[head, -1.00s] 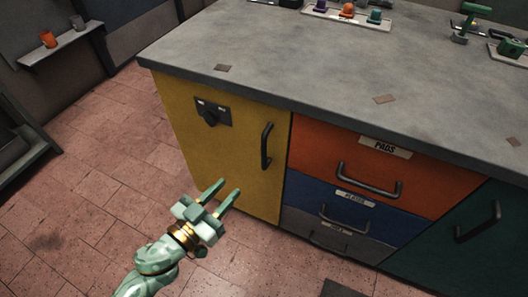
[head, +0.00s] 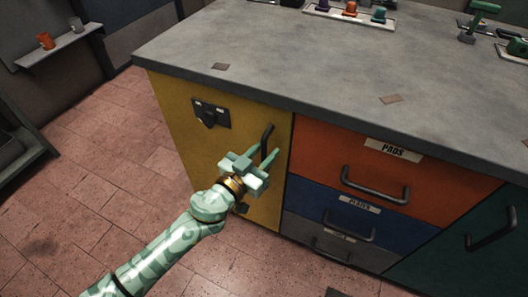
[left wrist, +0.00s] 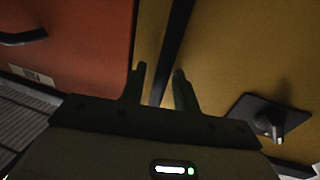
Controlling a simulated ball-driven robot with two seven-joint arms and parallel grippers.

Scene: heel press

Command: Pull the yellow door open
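The yellow door (head: 185,130) is the left front of the cabinet and looks closed. Its dark upright bar handle (head: 267,133) is near the door's right edge. A dark plate with a knob (head: 210,114) sits at the door's upper left; it also shows in the left wrist view (left wrist: 268,116). My left gripper (head: 265,152) is at the handle with its fingers apart. In the left wrist view the handle (left wrist: 176,42) runs between the two open fingers (left wrist: 159,80); I cannot tell whether they touch it. My right gripper is not in view.
Right of the door are an orange drawer (head: 330,150) labelled PADS, a blue drawer (head: 305,196), a grey drawer (head: 300,228) and a teal front (head: 450,255). The grey countertop (head: 300,60) overhangs them. The tiled floor (head: 90,190) at left is clear.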

